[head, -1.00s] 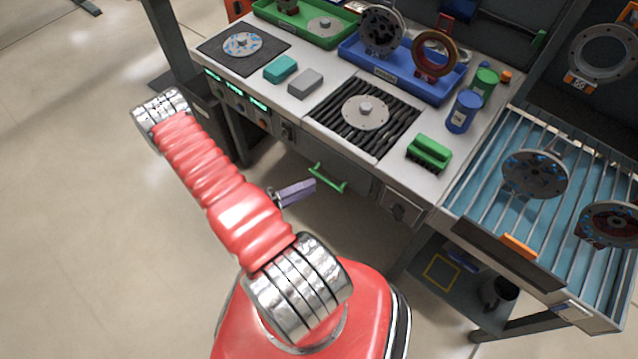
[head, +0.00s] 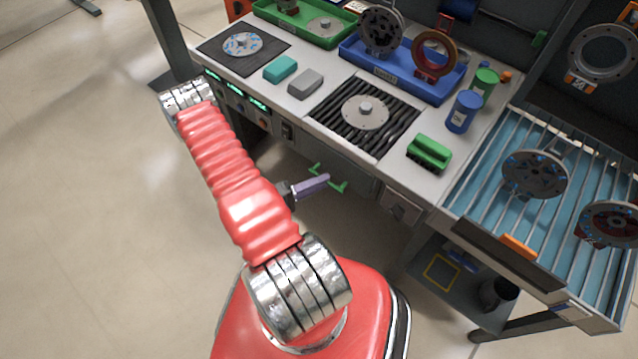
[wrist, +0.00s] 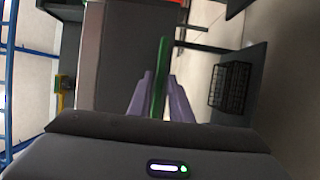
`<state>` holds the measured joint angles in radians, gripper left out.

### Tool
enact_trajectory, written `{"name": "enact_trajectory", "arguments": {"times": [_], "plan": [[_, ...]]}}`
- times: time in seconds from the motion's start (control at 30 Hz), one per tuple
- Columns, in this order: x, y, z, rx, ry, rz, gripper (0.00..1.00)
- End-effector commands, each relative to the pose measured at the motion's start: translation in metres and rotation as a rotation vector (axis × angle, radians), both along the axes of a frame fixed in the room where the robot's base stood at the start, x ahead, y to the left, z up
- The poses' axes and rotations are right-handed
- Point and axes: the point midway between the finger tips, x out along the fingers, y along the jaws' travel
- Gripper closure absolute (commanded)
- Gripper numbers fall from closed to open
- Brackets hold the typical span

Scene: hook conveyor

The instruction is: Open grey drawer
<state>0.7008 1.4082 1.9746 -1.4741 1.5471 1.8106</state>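The grey drawer (head: 353,180) is under the workbench top, its front looking shut. Its green bar handle (head: 340,187) is partly covered by my gripper (head: 327,178) in the head view. In the wrist view the drawer's grey front (wrist: 128,48) fills the middle. The handle (wrist: 161,70) stands upright there between the two purple fingers of my gripper (wrist: 161,84). The fingers are apart, one on each side of the handle, with a small gap showing. My gripper looks open around the handle.
The workbench top (head: 322,114) above holds trays, discs, blocks and a green brush (head: 429,152). The floor (head: 90,220) on the left is clear.

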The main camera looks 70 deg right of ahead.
Motion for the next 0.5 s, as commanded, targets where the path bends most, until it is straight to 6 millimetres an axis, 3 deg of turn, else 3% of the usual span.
{"name": "enact_trajectory", "arguments": {"times": [0.23, 0.5], "plan": [[0.0002, 0.0001, -0.0002, 0.001, -0.001, 0.000, 0.99], [0.0003, 0.0001, -0.0009, 0.002, -0.001, 0.000, 1.00]]}}
